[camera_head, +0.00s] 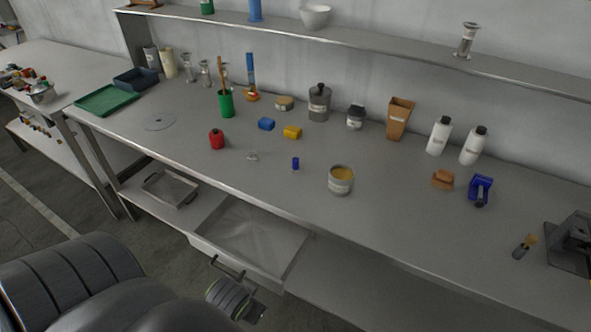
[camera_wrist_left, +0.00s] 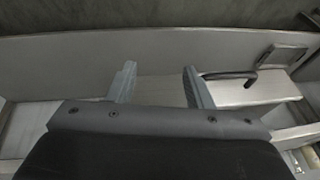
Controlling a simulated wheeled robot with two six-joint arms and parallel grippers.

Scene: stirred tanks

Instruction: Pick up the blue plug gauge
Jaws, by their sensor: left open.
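The blue plug gauge (camera_head: 295,162) looks like a small upright blue cylinder with a paler lower end. It stands on the grey workbench (camera_head: 330,225), near the middle and towards the front edge. My left gripper (camera_wrist_left: 159,72) is open and empty in the left wrist view. Its two fingers are apart, in front of the pulled-out drawer and its dark handle (camera_wrist_left: 232,75). In the head view my left arm is low, below the bench top and well short of the gauge. The gauge does not show in the left wrist view. My right gripper is not in view.
The open, empty drawer (camera_head: 248,240) juts out below the bench front. A tin with yellow contents (camera_head: 341,180) stands right of the gauge, and a small ring-like item (camera_head: 252,156) lies left.

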